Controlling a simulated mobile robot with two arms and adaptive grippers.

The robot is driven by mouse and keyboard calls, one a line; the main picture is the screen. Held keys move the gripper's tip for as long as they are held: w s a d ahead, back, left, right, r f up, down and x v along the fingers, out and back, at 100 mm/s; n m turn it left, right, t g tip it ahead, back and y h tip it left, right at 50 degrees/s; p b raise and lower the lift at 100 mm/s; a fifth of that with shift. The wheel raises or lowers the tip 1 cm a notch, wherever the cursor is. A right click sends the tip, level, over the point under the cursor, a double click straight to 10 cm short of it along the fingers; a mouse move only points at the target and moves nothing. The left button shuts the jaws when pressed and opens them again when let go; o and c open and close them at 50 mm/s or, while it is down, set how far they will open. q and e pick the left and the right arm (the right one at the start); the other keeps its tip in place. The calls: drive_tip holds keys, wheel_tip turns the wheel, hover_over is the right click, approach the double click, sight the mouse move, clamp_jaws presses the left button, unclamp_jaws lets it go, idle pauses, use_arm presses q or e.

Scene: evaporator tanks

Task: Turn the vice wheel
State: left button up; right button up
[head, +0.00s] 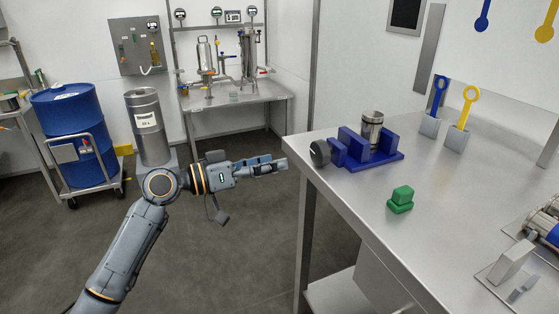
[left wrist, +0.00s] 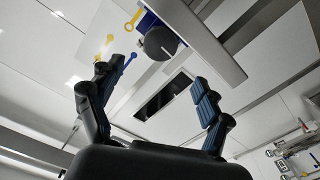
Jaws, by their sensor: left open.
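The vice wheel (head: 320,153) is a dark round knob with a pale line on its face, at the left end of the blue vice (head: 377,157) on the steel table. A metal cylinder (head: 372,128) stands between the vice's blocks. My left gripper (head: 284,166) is open and empty, left of the wheel, just off the table's edge and apart from it. In the left wrist view the wheel (left wrist: 161,43) shows beyond the two spread fingers (left wrist: 155,95), nearer the top. My right gripper is not in view.
The steel table (head: 340,200) has its left edge near my left gripper. A green block (head: 400,199) lies in front of the vice. Blue (head: 437,95) and yellow (head: 467,105) ring-ended tools stand in grey holders behind. A blue drum (head: 70,125) stands far left.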

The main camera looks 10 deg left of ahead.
sight(315, 154)
use_arm(q)
drive_tip(key=w+d+m, duration=0.1)
drive_tip(key=d+m, duration=0.1)
drive_tip(key=w+d+m, duration=0.2)
drive_tip(key=d, duration=0.1)
drive_tip(key=w+d+m, duration=0.2)
drive_tip(key=m, duration=0.1)
drive_tip(key=shift+w+d+p, duration=0.15)
drive_tip(key=shift+d+p, duration=0.05)
drive_tip(key=shift+p, duration=0.1)
drive_tip(key=shift+w+d+f, duration=0.1)
drive_tip(key=shift+w+d, duration=0.15)
drive_tip(key=shift+d, duration=0.2)
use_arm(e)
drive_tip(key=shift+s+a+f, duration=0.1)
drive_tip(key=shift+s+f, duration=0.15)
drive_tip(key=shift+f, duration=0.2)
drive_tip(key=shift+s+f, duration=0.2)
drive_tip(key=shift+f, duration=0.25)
use_arm(q)
drive_tip(key=c, duration=1.2)
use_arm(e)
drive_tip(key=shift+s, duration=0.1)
